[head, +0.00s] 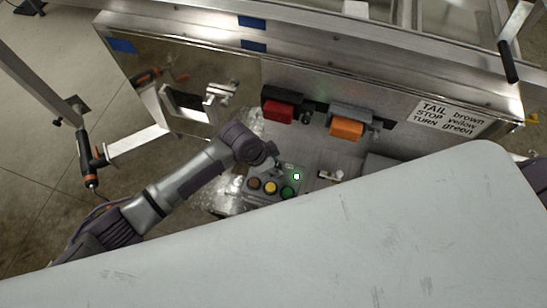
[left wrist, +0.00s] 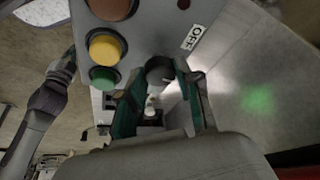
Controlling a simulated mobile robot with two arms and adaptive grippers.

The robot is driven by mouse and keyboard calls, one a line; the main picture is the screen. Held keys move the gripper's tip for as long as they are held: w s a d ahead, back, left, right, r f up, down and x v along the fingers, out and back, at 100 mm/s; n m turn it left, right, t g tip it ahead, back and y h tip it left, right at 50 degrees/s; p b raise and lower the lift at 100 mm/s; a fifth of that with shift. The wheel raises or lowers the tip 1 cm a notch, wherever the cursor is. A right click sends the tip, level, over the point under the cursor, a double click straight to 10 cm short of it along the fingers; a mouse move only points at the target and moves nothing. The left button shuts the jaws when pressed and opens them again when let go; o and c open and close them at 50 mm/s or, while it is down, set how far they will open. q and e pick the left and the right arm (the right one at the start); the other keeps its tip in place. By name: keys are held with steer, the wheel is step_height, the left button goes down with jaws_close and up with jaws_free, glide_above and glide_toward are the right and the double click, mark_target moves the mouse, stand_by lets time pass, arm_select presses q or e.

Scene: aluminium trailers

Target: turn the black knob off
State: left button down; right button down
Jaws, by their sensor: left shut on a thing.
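The control box (head: 262,197) sits below the trailer panel in the head view, with brown, yellow and green buttons and a bright green light (head: 296,176). In the left wrist view the box face (left wrist: 150,30) carries an "OFF" label (left wrist: 192,37) near the black knob (left wrist: 159,70). My left gripper (head: 277,165) reaches in over the box. In the left wrist view its teal-lined fingers (left wrist: 158,88) are shut on the knob, one on each side. The knob's pointing direction cannot be made out. In the head view my gripper mostly hides the knob. My right gripper is not in view.
A pale grey flat surface (head: 330,245) covers the lower right of the head view. A red lamp (head: 278,111) and an orange lamp (head: 346,129) are on the panel above the box. A green glow (left wrist: 258,98) shows on metal.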

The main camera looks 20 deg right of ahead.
arm_select(q)
steer(key=n+p, duration=0.1)
steer(key=n, duration=0.1)
steer(key=n+t+p, duration=0.1)
steer(key=p, duration=0.1)
steer(key=n+t+p, duration=0.1)
steer(key=n+p, duration=0.1)
steer(key=shift+s+d+r+n+y, duration=0.1)
steer(key=shift+s+r+n+y, duration=0.1)
steer(key=shift+s+n+y, duration=0.15)
steer(key=shift+n+t+y+p, duration=0.4)
steer(key=shift+n+p, duration=0.35)
steer(key=shift+n, duration=0.4)
steer(key=shift+d+f+n+t+y+p, duration=0.15)
steer(key=shift+n+t+y+p, duration=0.25)
steer(key=shift+n, duration=0.8)
steer(key=c, duration=0.8)
jaws_free()
